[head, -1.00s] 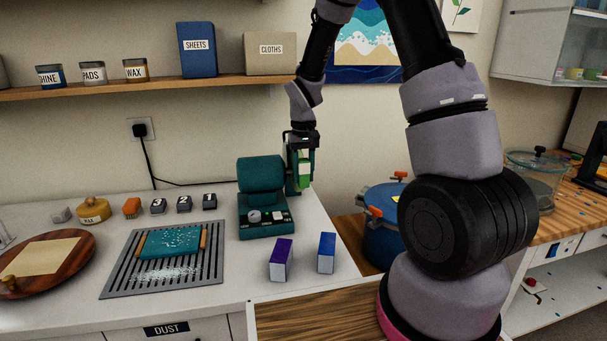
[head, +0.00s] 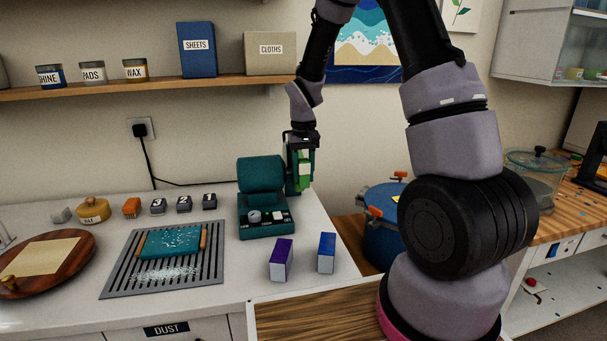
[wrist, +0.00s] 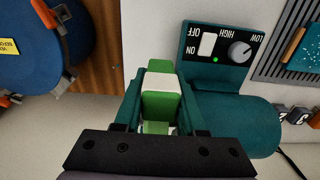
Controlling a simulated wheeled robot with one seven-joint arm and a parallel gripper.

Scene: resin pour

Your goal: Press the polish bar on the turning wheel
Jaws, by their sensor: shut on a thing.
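My gripper (head: 302,168) is shut on the green polish bar (head: 304,178), which has a pale band around it; the bar also shows between the fingers in the wrist view (wrist: 160,108). The gripper points down at the right side of the teal polishing machine (head: 262,174). In the wrist view, the machine's panel (wrist: 236,62) has a white switch, a grey knob and a lit green light. The wheel is not clearly visible, so I cannot tell whether it turns or whether the bar touches it.
A purple box (head: 281,259) and a blue box (head: 326,252) stand in front of the machine. A blue pot (head: 380,225) is to the right. A slotted tray (head: 120,281) with a teal piece (head: 171,243) lies left. Small blocks line the back.

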